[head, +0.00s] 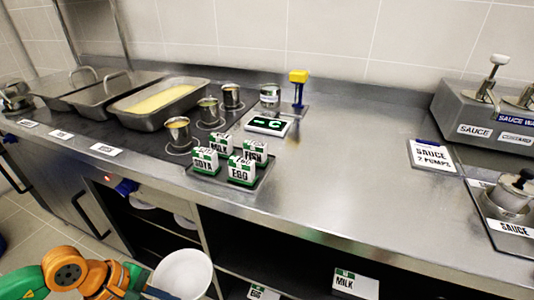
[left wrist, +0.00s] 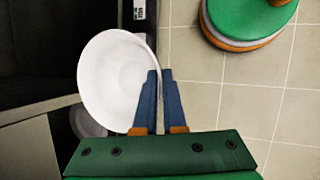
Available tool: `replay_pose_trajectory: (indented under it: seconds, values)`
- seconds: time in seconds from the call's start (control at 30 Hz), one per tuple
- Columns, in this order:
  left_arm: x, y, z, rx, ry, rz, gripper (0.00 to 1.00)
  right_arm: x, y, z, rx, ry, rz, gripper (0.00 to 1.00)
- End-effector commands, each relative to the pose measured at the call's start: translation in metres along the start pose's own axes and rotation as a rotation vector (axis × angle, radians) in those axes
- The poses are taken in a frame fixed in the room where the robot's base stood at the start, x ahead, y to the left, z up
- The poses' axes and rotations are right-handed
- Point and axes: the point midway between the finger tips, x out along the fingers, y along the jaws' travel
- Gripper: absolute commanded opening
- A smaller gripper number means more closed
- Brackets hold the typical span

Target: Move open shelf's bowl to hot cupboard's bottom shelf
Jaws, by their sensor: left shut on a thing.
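The white bowl (head: 182,274) hangs in front of the counter in the head view. My left gripper (head: 152,292) is shut on its rim. In the left wrist view the bowl (left wrist: 112,75) lies left of the fingers, and the fingertips of my left gripper (left wrist: 160,74) pinch its right edge. The dark open shelf space (head: 285,245) is under the counter. A closed steel cupboard door with a handle (head: 90,214) is left of it; I cannot tell for sure that this is the hot cupboard. My right gripper is in neither view.
A blue knob (head: 126,187) sticks out from the counter front. Tiled floor (left wrist: 205,80) is clear right of the bowl.

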Motion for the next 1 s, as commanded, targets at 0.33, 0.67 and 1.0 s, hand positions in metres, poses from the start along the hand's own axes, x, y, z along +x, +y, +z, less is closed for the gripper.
replay_pose_trajectory:
  seconds: [0.33,0.67,1.0]
  values:
    - [-0.042,0.04,0.058,0.657,-0.201,-0.259,0.0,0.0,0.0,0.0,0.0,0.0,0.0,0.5]
    - [-0.117,0.055,0.107,1.091,-0.334,-0.452,0.0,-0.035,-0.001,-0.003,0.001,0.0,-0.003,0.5]
    - [-0.199,0.08,0.142,1.09,-0.333,-0.453,0.0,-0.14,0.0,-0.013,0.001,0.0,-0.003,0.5]
